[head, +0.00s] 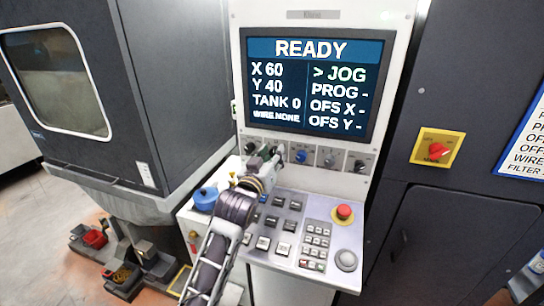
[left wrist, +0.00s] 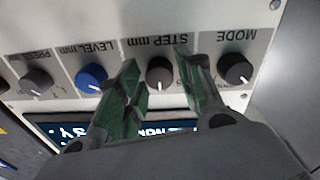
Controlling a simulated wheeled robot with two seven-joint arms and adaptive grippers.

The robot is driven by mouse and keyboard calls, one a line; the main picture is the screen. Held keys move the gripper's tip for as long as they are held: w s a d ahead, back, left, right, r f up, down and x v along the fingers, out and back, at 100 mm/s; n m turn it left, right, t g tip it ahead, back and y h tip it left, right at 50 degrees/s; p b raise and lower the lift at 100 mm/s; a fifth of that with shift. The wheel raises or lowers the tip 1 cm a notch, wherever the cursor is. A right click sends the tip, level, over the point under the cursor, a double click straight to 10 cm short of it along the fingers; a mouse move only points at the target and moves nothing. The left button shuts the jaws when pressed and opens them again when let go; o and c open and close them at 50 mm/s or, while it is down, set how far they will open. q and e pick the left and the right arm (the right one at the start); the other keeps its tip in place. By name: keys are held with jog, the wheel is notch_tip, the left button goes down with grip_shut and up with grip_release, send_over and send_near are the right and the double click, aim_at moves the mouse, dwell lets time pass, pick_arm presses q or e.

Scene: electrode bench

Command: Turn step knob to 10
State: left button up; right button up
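The step knob (left wrist: 160,74) is a dark grey round knob with a white pointer mark, under the label STEP mm on the grey knob strip. The left wrist view shows the panel upside down, and the mark points toward the picture's bottom there. My left gripper (left wrist: 157,62) is open, with one green-grey finger on each side of the step knob. I cannot tell whether the fingers touch it. In the head view my left gripper (head: 269,156) is at the knob row and covers the step knob. My right gripper is not in view.
The mode knob (left wrist: 235,70) and blue level knob (left wrist: 91,78) flank the step knob closely. The screen (head: 315,85) above reads READY and JOG. Below are a key panel (head: 285,222), a red emergency button (head: 344,212) and a blue pot-like object (head: 205,198).

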pick_arm(q)
jog(key=shift+o, duration=0.6)
jog(key=shift+s, duration=0.1)
jog(key=v, duration=1.1)
jog(key=shift+s+a, duration=0.2)
jog(key=shift+s, duration=0.15)
jog(key=shift+f, duration=0.1)
